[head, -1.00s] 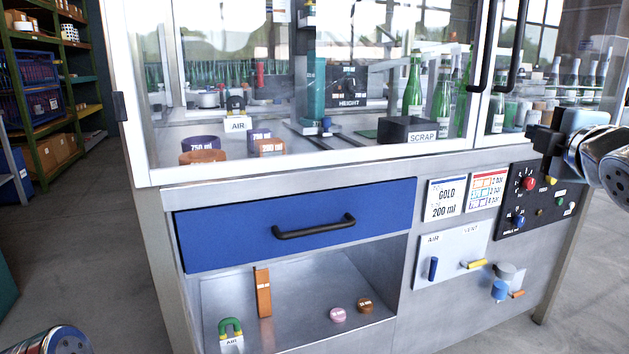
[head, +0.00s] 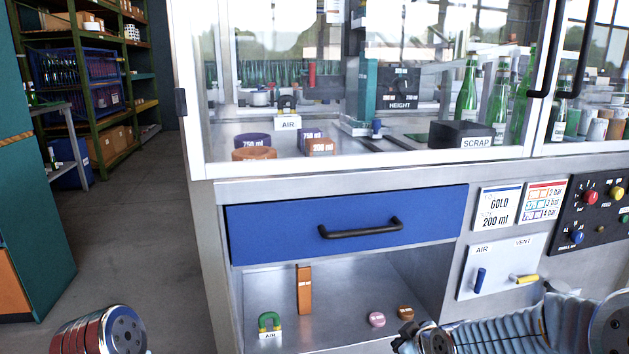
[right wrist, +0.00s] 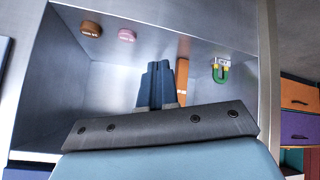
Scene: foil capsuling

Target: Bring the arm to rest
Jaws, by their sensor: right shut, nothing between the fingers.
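My right gripper (right wrist: 158,72) shows in the right wrist view with its dark blue fingers together and nothing between them. It points towards the open compartment (right wrist: 60,110) under the blue drawer. In the head view my right arm comes in at the lower right, in front of the machine, and its fingers cannot be made out there. My left arm shows only as a rounded link at the lower left of the head view; its gripper is out of the picture.
The blue drawer (head: 345,227) is shut. The control panel (head: 590,215) is at the right. The floor at the left is clear.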

